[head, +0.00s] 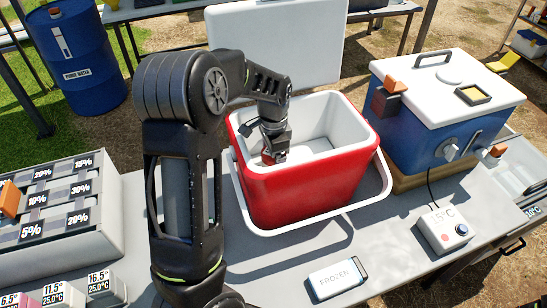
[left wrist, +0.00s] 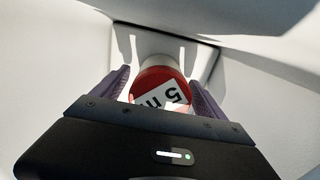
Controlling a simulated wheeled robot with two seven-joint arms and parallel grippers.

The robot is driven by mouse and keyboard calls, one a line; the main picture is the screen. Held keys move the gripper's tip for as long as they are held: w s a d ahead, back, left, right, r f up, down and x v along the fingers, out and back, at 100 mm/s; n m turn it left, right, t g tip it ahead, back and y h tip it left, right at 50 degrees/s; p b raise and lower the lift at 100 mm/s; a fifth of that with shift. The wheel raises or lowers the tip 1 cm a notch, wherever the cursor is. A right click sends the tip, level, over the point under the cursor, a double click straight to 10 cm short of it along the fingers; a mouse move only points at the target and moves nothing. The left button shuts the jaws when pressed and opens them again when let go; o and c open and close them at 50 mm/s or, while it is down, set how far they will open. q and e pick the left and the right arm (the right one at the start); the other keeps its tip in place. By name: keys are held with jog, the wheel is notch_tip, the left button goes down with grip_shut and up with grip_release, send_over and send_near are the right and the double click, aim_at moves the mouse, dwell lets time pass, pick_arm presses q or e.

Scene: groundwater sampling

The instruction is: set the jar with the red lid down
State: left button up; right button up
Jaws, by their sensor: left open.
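The jar with the red lid (left wrist: 160,84) is inside the white-lined red cooler (head: 290,190). In the left wrist view its round red lid carries a white label reading "5 m", partly cut off by the gripper body. My left gripper (left wrist: 163,90) is open, with one dark finger on each side of the lid. In the head view my left gripper (head: 273,140) reaches down into the open cooler, and a small patch of red shows at its tip. My right gripper is not in view.
The cooler's white lid (head: 285,40) stands open behind it. A blue box with a white top (head: 445,100) is at right, near a small white controller (head: 444,228). A "FROZEN" pack (head: 337,278) lies in front. A grey percentage-labelled rack (head: 60,205) is at left.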

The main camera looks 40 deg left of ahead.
pick_arm(q)
notch_tip(320, 180, up, 12)
jog(key=shift+r+b, duration=0.2)
jog(key=shift+b, duration=0.25)
